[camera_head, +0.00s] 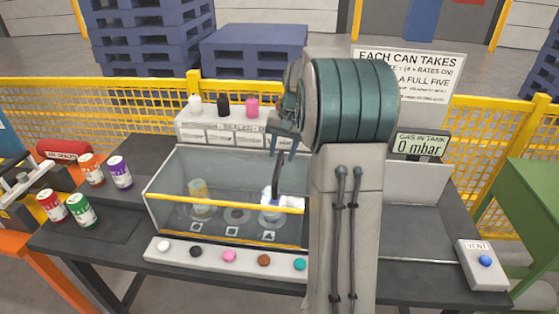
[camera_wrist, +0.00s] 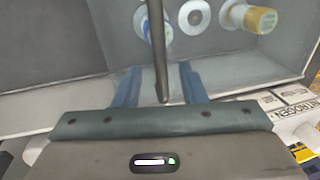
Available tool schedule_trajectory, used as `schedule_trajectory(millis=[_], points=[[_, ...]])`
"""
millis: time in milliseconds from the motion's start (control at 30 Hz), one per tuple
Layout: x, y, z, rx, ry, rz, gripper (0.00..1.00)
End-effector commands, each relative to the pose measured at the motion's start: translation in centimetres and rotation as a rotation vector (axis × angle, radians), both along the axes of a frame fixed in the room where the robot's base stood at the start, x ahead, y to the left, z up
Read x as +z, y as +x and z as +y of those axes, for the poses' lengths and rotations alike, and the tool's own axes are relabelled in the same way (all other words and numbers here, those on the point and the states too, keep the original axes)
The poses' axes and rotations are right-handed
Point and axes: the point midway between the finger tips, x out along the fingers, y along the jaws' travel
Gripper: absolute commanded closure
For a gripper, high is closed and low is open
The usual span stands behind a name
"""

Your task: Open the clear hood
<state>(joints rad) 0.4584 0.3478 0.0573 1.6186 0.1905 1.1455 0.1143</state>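The clear hood (camera_head: 178,181) is a see-through box with yellow edging on the dark bench, left of my arm. A dark curved handle (camera_head: 278,172) rises near its right side; it also shows as a dark bar (camera_wrist: 157,60) in the wrist view. My gripper (camera_head: 281,152) is above the hood by the handle. In the wrist view my gripper (camera_wrist: 160,85) has its two blue fingers apart, with the bar appearing between them; I cannot tell whether they touch it. Through the hood I see a yellow-labelled can (camera_head: 199,194) and a white-and-blue can (camera_head: 269,205). My arm hides the hood's right end.
Several coloured cans, such as a purple one (camera_head: 120,172), stand left of the hood. A row of coloured buttons (camera_head: 229,256) lies in front. Bottles (camera_head: 223,106) stand on a ledge behind. A vent box (camera_head: 482,264) is at right, below a "0 mbar" display (camera_head: 420,146).

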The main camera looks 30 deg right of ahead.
Motion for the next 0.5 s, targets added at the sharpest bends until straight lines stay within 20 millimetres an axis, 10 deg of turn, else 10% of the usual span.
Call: schedule_trajectory(millis=[500], points=[[-3.8,0.4,0.6,0.000,-0.001,-0.001,0.62]])
